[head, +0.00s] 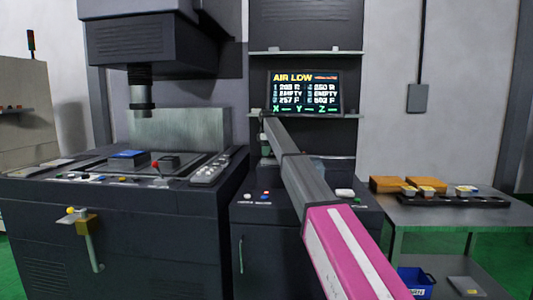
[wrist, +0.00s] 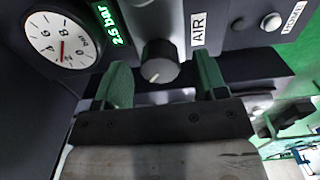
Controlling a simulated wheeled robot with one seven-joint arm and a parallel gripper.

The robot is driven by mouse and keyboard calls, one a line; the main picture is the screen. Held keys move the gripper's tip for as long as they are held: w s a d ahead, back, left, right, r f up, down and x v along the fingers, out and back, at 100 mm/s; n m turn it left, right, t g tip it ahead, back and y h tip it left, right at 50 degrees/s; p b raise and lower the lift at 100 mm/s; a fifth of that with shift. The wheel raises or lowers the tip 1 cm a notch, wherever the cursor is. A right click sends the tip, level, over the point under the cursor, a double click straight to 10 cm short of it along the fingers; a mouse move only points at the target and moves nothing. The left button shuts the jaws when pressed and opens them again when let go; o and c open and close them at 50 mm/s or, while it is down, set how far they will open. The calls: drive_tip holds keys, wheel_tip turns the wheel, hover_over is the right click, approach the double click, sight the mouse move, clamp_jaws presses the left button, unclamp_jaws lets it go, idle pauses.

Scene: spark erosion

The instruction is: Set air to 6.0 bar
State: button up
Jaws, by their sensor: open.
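The dark round air knob (wrist: 158,64) with a pale pointer mark shows in the wrist view, beside the "AIR" label (wrist: 198,28). A white round gauge (wrist: 62,40) with a red needle is left of it. The green display (wrist: 112,22) reads 2.5 bar. My gripper (wrist: 163,74) is open. Its two green fingers stand apart, one on each side of the knob in the picture, with visible gaps. I cannot tell how deep they reach. In the head view the screen (head: 305,92) reads "AIR LOW"; the knob and gauge are not clear there.
A "HOME" label (wrist: 294,17) and a round button (wrist: 271,22) are right of the knob. Green floor shows below.

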drive_tip(key=shift+f, duration=0.35)
drive_tip(key=c, duration=0.9)
drive_tip(key=shift+c, duration=0.2)
